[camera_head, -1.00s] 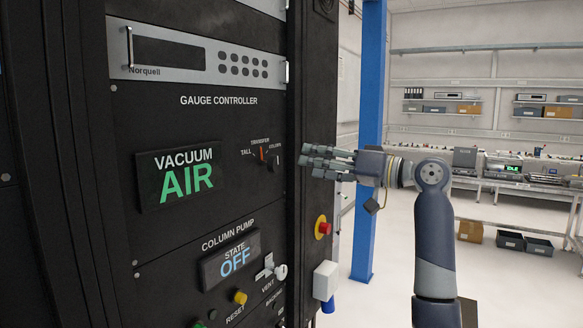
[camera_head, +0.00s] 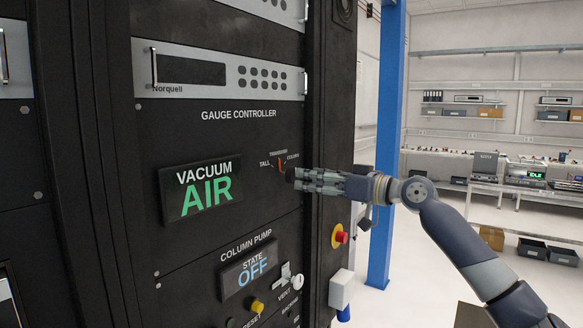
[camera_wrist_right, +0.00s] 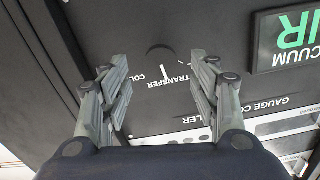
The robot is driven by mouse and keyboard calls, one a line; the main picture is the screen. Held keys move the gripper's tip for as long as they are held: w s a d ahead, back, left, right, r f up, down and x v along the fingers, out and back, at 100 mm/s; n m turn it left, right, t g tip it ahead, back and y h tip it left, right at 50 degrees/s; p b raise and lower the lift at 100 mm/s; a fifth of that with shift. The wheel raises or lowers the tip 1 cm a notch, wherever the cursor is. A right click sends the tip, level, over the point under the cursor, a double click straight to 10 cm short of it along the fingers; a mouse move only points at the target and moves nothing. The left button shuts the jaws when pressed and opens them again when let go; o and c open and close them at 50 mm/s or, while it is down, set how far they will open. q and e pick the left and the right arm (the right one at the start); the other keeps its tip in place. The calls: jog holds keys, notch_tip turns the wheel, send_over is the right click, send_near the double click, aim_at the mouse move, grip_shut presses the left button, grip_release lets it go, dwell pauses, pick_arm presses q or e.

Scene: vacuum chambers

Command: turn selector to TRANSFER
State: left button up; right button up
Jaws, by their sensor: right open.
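The selector knob (camera_head: 289,174) is a small dark knob on the black gauge controller panel, with the labels TALL, TRANSFER and COLUMN around it. In the right wrist view the panel appears upside down. There the knob (camera_wrist_right: 159,57) lies between the two spread fingers of my open, empty right gripper (camera_wrist_right: 160,68). My left gripper is not in view.
The vacuum display (camera_head: 203,188) reads AIR, left of the selector. The column pump display (camera_head: 249,270) reads OFF below. A red button (camera_head: 340,236) and a white box (camera_head: 341,289) stick out at the rack's right side. A blue post (camera_head: 389,140) stands behind my right arm.

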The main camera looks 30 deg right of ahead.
aim_at(292, 176)
jog(key=p+x, duration=0.3)
jog(key=x, duration=0.2)
jog(key=shift+w+a+r, duration=0.1)
jog(key=shift+w+r, duration=0.1)
jog(key=shift+w+a+f, duration=0.25)
jog(key=shift+w, duration=0.3)
jog(key=shift+c, duration=0.2)
jog(key=c, duration=1.1)
